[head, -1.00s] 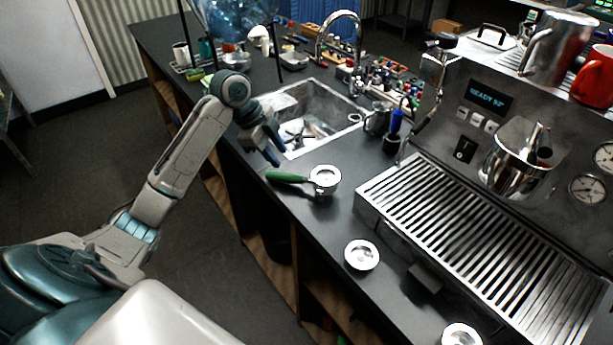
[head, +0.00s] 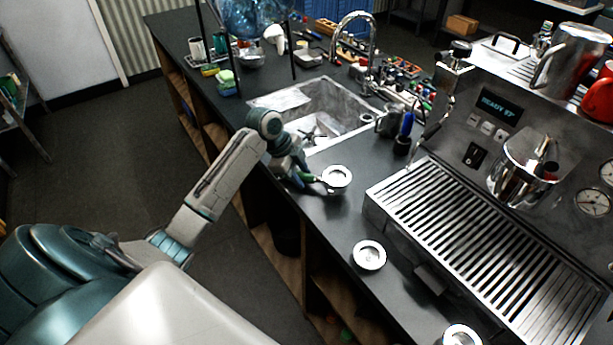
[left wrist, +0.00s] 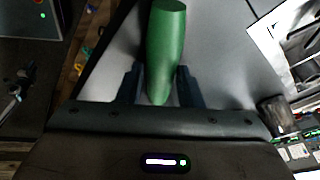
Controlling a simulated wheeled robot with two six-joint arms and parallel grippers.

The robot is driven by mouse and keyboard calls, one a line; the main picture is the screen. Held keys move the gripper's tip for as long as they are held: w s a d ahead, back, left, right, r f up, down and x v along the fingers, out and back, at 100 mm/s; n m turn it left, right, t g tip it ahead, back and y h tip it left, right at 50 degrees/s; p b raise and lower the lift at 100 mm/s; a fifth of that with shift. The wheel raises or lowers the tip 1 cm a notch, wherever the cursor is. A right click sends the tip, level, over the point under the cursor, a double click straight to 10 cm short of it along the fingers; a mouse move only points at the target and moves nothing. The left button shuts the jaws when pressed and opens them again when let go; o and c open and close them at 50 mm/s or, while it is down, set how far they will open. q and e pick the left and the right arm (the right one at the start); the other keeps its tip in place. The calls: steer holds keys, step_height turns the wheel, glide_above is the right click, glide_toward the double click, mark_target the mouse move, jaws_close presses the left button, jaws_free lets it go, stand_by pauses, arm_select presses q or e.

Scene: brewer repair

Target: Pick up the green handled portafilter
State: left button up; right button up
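In the left wrist view the green handle (left wrist: 165,50) lies between the two dark blue fingers of my left gripper (left wrist: 158,85). The fingers stand on either side of the handle, with a narrow gap showing, so the gripper looks open around it. My right gripper is not in view.
The sink (head: 325,112) is just behind the portafilter. The coffee machine's slatted drip tray (head: 480,240) is to the right.

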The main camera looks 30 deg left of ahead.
mark_target(300, 173)
arm_select(q)
jaws_close()
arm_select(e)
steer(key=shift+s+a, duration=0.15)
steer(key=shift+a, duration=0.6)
arm_select(q)
steer(key=shift+r, duration=0.1)
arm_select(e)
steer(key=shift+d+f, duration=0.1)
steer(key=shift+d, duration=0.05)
